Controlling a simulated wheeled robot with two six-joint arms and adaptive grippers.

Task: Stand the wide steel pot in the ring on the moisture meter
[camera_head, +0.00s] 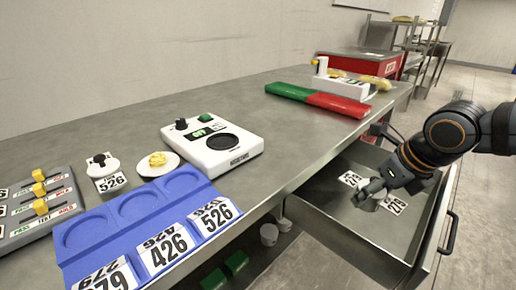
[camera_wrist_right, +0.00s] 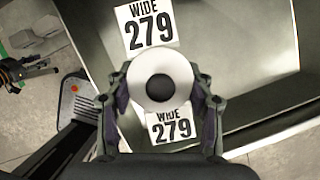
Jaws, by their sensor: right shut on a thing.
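The wide steel pot, round and pale with a black knob, is between the fingers of my right gripper in the right wrist view (camera_wrist_right: 178,73). A "WIDE 279" tag (camera_wrist_right: 171,127) shows at its near side. In the head view my right gripper (camera_head: 371,192) is low inside the open drawer, shut on the pot, which is mostly hidden there. I cannot tell whether the pot touches the drawer floor. The moisture meter (camera_head: 240,152) is a white box on the bench with a dark round ring (camera_head: 221,141) on top, empty.
The drawer (camera_head: 335,222) holds another "WIDE 279" label (camera_head: 351,179). On the bench are a blue tray (camera_head: 185,184) with empty round recesses, a small pot (camera_head: 101,165) tagged 526, a white dish (camera_head: 150,170), a switch panel (camera_head: 38,212) and a green-red bar (camera_head: 318,99).

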